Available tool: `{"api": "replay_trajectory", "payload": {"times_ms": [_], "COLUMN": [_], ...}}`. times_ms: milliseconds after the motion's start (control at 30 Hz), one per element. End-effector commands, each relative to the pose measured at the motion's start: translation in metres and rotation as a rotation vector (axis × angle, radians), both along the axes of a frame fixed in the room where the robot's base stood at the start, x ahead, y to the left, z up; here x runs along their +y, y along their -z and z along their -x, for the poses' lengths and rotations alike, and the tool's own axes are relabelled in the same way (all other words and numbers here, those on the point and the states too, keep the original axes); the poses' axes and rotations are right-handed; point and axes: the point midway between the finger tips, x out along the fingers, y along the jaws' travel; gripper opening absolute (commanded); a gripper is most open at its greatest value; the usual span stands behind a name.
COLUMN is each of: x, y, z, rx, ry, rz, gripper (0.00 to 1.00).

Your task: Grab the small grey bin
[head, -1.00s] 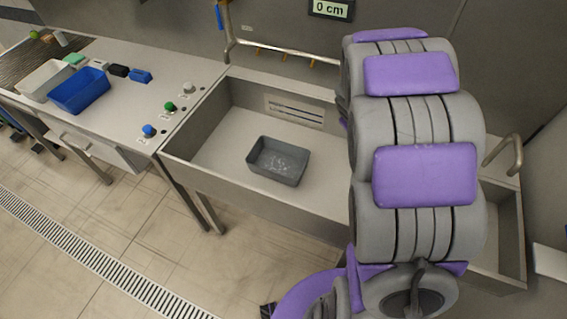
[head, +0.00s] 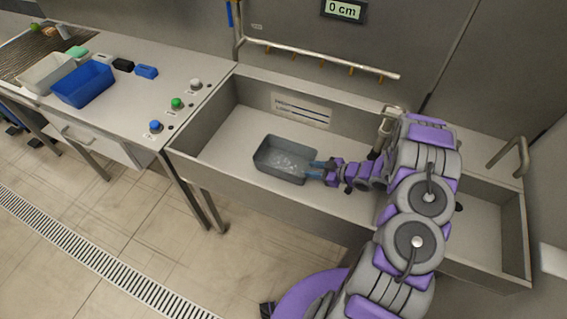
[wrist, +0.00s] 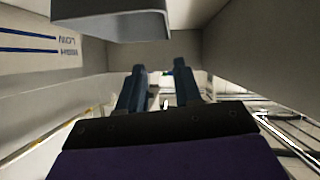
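The small grey bin (head: 286,176) sits in the wide sink basin, left of its middle, with whitish marks on its floor. My gripper (head: 316,170) reaches in from the right, its two bluish fingertips at the bin's right end. I cannot tell from the head view whether they touch it. In the wrist view my gripper (wrist: 160,80) has its fingers apart with a clear gap and nothing held between them. A grey edge that looks like the bin (wrist: 112,22) hangs at the top of that view, which appears upside down.
The sink basin (head: 225,174) has walls all round. A metal rail (head: 320,59) runs behind it, with a faucet near my arm. On the left counter are a blue bin (head: 83,86), a whitish bin (head: 47,74) and several knobs. A display (head: 343,10) reads 0 cm.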

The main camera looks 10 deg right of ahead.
Motion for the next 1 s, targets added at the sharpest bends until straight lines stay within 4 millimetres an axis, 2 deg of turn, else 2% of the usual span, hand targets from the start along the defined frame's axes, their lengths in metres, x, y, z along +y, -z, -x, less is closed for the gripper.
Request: {"api": "replay_trajectory", "payload": {"times_ms": [100,200,367,700,800,1000], "x": [0.001,0.004,0.021,0.081,0.088,0.088], "y": [0.007,0.009,0.019,0.044,0.050,0.054], "z": [0.010,0.009,-0.006,-0.042,-0.051,-0.058], "rx": [-0.009,-0.016,-0.018,-0.016,-0.015,-0.016], "ry": [-0.024,-0.035,-0.037,-0.038,-0.036,-0.032], "rz": [-0.064,-0.089,-0.089,-0.072,-0.077,-0.086], "gripper": [0.34,0.34,0.34,0.34,0.34,0.34]}}
